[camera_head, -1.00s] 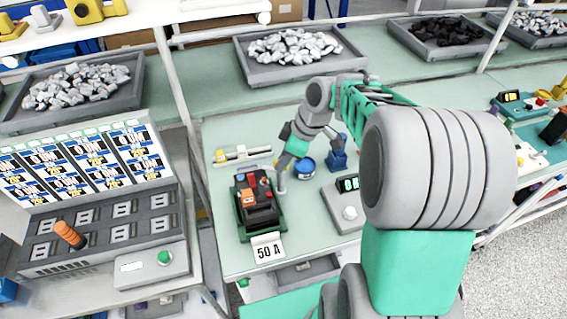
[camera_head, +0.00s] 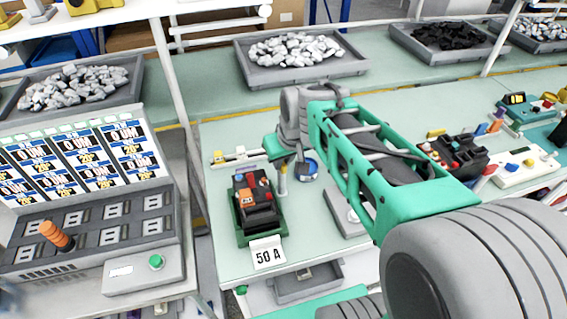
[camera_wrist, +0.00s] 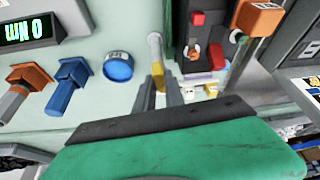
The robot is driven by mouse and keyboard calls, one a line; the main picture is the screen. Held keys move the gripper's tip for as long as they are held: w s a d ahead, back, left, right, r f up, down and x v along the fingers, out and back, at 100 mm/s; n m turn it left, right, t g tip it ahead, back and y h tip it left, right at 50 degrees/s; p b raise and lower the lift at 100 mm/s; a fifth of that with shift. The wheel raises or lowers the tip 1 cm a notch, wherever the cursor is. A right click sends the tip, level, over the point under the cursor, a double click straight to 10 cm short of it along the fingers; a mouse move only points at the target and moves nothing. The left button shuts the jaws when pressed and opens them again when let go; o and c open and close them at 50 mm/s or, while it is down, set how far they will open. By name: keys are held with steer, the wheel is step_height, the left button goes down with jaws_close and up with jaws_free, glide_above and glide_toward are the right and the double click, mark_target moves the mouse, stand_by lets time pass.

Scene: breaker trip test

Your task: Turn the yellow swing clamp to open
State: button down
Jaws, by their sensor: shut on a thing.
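The breaker (camera_head: 256,198) is black with orange and red parts and sits in a green fixture (camera_head: 243,240) behind a "50 A" sign. In the wrist view the breaker (camera_wrist: 205,40) is at upper right. In the head view my gripper (camera_head: 283,182) points down at the breaker's right side; my wrist hides part of the clamp there.
The wrist view shows blue (camera_wrist: 72,85) and orange (camera_wrist: 25,88) handled tools and a torque display (camera_wrist: 30,30).

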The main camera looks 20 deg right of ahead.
steer(key=shift+m+h, duration=0.3)
steer(key=shift+m, duration=0.5)
steer(key=c, duration=1.4)
jaws_free()
steer(key=shift+c, duration=0.2)
steer(key=b+v, duration=0.1)
steer(key=v, duration=0.6)
steer(key=shift+s+r, duration=0.2)
steer(key=shift+r, duration=0.15)
